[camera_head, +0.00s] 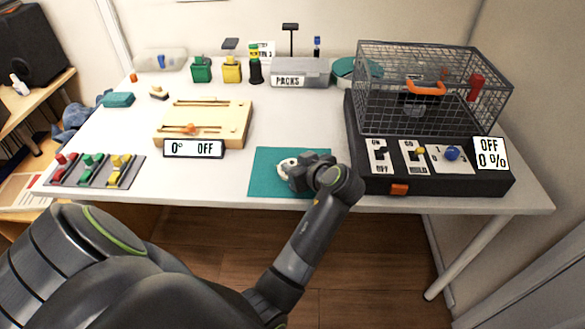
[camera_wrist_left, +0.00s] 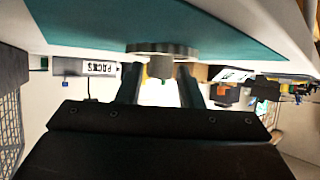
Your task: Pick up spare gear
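The spare gear shows in the left wrist view as a thin grey toothed disc with a short hub (camera_wrist_left: 161,67). In the head view a pale round part, likely the gear (camera_head: 286,168), lies on the teal mat (camera_head: 262,184) and is partly hidden by my gripper. My left gripper (camera_head: 290,172) is low over the mat. In the left wrist view its two fingers (camera_wrist_left: 160,78) stand apart on either side of the hub, with a visible gap on each side. My right gripper is not in view.
A black base with a wire cage (camera_head: 430,95) and switches stands right of the mat. A wooden board (camera_head: 203,125) with a display (camera_head: 194,149) stands to the left. A PACKS box (camera_head: 300,73) is behind. The table's front edge is close to the mat.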

